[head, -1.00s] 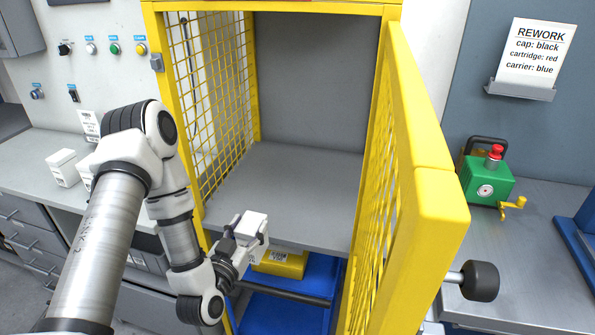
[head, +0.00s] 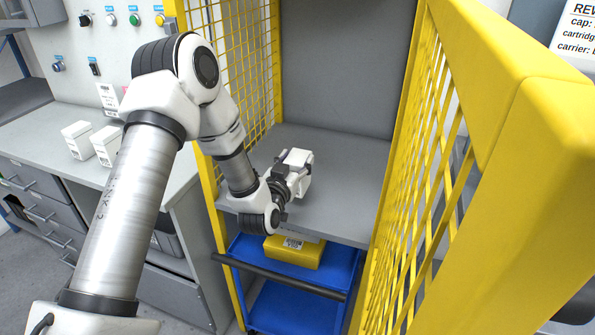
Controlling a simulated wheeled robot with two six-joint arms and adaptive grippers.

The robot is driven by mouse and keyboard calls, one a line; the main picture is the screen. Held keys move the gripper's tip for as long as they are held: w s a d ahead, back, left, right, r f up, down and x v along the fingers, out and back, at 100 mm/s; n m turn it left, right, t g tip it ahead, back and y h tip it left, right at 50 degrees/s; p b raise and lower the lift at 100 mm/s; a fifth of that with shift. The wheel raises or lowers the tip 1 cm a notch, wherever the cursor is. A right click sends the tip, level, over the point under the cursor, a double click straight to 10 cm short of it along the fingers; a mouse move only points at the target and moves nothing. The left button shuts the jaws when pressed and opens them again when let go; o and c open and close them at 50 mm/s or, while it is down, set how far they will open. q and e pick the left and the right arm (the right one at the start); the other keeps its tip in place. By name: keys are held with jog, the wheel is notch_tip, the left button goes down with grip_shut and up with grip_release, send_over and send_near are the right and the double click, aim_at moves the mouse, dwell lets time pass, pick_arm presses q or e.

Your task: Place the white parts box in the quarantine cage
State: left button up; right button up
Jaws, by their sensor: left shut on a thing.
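A white parts box (head: 299,158) is held in my left gripper (head: 292,178), which is shut on it. The box is inside the open front of the yellow quarantine cage (head: 276,62), over the front part of its grey shelf (head: 345,160). I cannot tell whether the box touches the shelf. The gripper partly hides the box. The cage's yellow mesh door (head: 440,150) stands open at the right. My right gripper is not in view.
Two more white boxes (head: 77,140) stand on the grey counter at the left. Below the shelf, a yellow box (head: 294,251) sits on a blue cart (head: 338,266) with a dark bar in front. The back of the cage shelf is clear.

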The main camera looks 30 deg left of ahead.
pick_arm(q)
jog(key=f, duration=0.2)
jog(key=w+f, duration=0.1)
jog(key=shift+f, duration=0.4)
jog(key=shift+s+f, duration=0.1)
jog(key=shift+s, duration=0.05)
jog(key=o, duration=1.3)
